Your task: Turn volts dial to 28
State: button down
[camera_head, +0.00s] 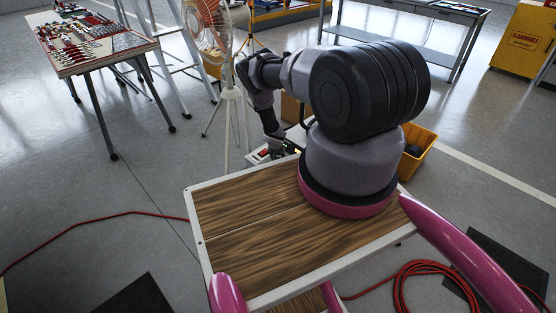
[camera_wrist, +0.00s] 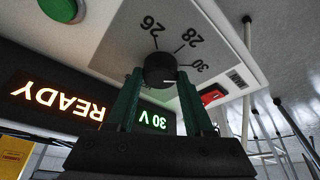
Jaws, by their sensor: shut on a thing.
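My gripper (camera_wrist: 159,82) is shut on the dial, one green finger on each side. I cannot make out the knob's pointer. A lit green display (camera_wrist: 153,119) reads 30 V, upside down in the wrist view. In the head view the white unit (camera_head: 257,156) is partly hidden behind my arm and the wooden top; my gripper (camera_head: 284,147) is small there and reaches down to it.
The wrist view shows a lit READY sign (camera_wrist: 58,102), a green button (camera_wrist: 60,9) and a red part (camera_wrist: 212,95) near the dial. In the head view a fan (camera_head: 208,22) on a tripod stands behind the unit, and a yellow bin (camera_head: 416,160) is to the right.

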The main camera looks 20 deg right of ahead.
jog(key=shift+n, duration=0.3)
jog(key=n+y, duration=0.1)
jog(key=n, duration=0.1)
jog(key=n+t+y, duration=0.1)
jog(key=n, duration=0.1)
jog(key=shift+d, duration=0.2)
jog(key=shift+n+y, duration=0.9)
jog(key=shift+n, duration=1.6)
jog(key=shift+s, duration=0.1)
jog(key=shift+c, duration=1.4)
grip_release()
